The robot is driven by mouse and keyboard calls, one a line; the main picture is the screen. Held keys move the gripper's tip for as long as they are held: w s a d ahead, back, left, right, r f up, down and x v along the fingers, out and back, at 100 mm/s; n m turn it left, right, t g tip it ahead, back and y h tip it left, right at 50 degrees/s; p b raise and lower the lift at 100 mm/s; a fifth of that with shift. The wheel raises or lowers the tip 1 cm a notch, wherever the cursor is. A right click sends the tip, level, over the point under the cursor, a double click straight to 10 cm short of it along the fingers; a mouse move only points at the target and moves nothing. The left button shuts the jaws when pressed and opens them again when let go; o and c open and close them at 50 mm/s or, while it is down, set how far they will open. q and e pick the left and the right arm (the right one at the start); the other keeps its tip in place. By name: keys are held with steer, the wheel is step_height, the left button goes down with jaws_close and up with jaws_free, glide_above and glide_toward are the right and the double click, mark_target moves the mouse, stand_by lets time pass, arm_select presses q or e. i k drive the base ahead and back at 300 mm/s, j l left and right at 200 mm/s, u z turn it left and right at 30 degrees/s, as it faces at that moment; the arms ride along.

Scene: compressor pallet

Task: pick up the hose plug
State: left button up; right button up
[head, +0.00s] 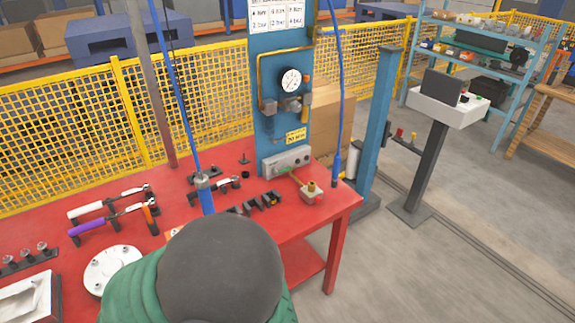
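A blue hose hangs on the right of the blue panel and ends low in a dark blue plug-like end (336,170), near the table's back right corner. Another blue hose comes down on the left to a blue fitting with a pale collar (203,183), over the middle of the table; its lower end is partly hidden. I cannot tell for certain which end is the hose plug. Neither of my grippers shows in view.
The red table (180,190) carries a white round flange (112,268), purple- and white-handled tools, and black holders (262,201). The blue panel (268,100) with a gauge (290,80) stands at its back. The table's front middle is hidden.

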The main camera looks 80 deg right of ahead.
mark_target(337, 159)
steer(key=z, duration=3.15)
